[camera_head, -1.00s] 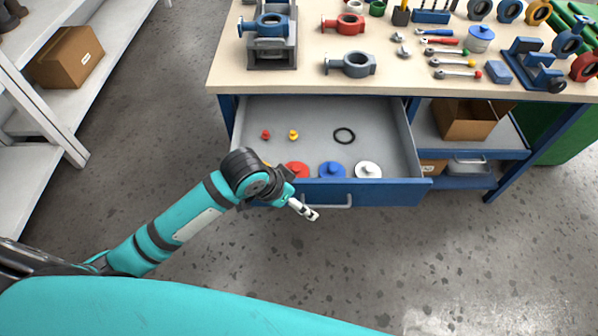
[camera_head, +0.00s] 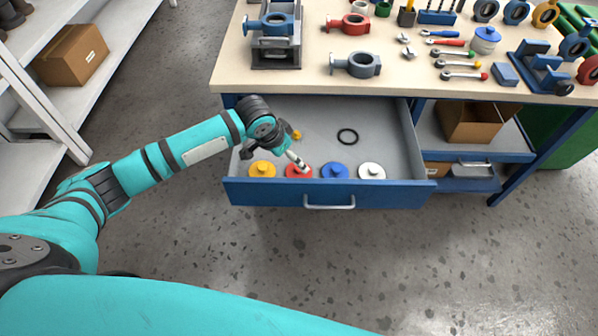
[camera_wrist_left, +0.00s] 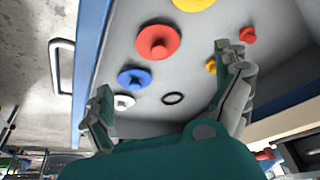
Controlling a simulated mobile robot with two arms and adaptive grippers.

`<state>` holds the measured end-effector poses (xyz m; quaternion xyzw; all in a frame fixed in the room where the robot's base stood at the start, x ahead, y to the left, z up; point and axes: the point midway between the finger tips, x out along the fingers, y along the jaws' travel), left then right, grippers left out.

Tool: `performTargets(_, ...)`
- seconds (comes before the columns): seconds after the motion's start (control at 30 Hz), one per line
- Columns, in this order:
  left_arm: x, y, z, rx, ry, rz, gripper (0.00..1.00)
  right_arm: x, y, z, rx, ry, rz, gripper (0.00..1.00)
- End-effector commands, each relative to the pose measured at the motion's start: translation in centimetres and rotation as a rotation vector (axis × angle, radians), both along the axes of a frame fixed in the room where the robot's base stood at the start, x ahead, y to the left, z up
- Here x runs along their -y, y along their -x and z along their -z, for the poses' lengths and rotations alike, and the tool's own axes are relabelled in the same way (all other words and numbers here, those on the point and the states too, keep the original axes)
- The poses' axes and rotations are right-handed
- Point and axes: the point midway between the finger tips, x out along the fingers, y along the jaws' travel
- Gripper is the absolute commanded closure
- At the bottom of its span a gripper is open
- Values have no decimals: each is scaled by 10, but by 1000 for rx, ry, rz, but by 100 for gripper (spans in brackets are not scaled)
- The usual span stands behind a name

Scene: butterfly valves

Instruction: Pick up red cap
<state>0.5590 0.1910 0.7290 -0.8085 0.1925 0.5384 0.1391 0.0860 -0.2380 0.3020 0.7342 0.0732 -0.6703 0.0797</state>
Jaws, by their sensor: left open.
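A round red cap with a central knob (camera_head: 298,172) lies in the open drawer, between a yellow cap (camera_head: 262,169) and a blue cap (camera_head: 334,171). The red cap also shows in the left wrist view (camera_wrist_left: 158,43), ahead of the fingers. My left gripper (camera_head: 298,161) is over the drawer, close to the red cap, and partly covers it in the head view. In the left wrist view its fingers (camera_wrist_left: 166,72) are spread wide with nothing between them. A smaller red piece (camera_wrist_left: 248,35) lies deeper in the drawer, hidden by my arm in the head view. My right gripper is not in view.
The drawer (camera_head: 390,132) also holds a white cap (camera_head: 371,172), a black ring (camera_head: 347,136) and a small yellow piece (camera_head: 296,134). Its front wall and handle (camera_head: 329,206) face me. The workbench top (camera_head: 300,87) with valves and tools overhangs behind.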

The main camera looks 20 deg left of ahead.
Motion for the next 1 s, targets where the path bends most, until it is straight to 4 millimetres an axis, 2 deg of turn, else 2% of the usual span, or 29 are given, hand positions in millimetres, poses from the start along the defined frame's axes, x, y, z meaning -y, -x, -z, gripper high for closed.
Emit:
performTargets(0.03, 2, -4, 12, -2, 0, -1, 0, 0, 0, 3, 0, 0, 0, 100)
performTargets(0.2, 7, -14, 37, 0, 1, 0, 0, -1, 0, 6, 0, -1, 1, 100)
performTargets(0.47, 11, -20, 54, 0, -1, 2, 0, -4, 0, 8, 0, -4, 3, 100)
performTargets(0.7, 18, -31, 88, -1, 0, 0, 0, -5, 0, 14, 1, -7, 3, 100)
performTargets(0.83, 19, -34, 95, 0, 0, 1, 0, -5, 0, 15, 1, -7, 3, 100)
performTargets(1.0, 19, -34, 95, 0, -1, 2, 0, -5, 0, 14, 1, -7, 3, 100)
